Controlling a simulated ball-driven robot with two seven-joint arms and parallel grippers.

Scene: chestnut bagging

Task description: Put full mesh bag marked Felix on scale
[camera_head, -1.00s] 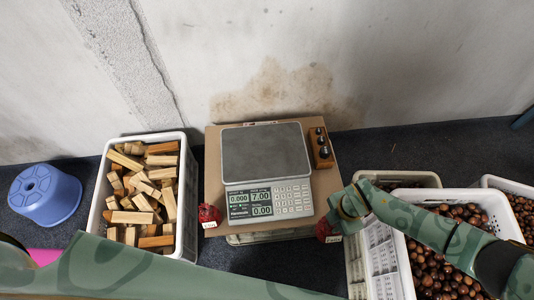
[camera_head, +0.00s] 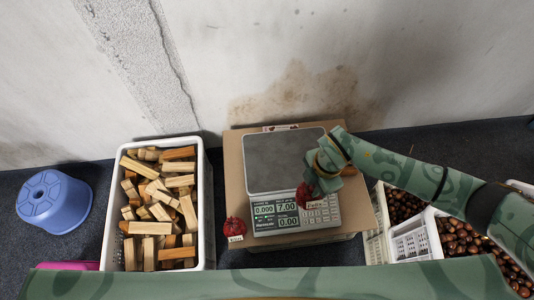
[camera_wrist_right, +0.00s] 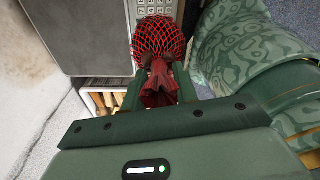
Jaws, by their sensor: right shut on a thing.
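The scale (camera_head: 280,160), with a grey plate and a keypad, stands on a brown board. Its display reads 0.000, 7.00 and 0.00. A second red mesh bag (camera_head: 234,227) with a label sits at the board's front left. My left gripper is not in view.
A white crate of wood blocks (camera_head: 207,215) stands left of the board, and a blue tub (camera_head: 55,203) further left. White crates of chestnuts (camera_head: 413,242) stand to the right, partly under my right arm. The scale plate is empty.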

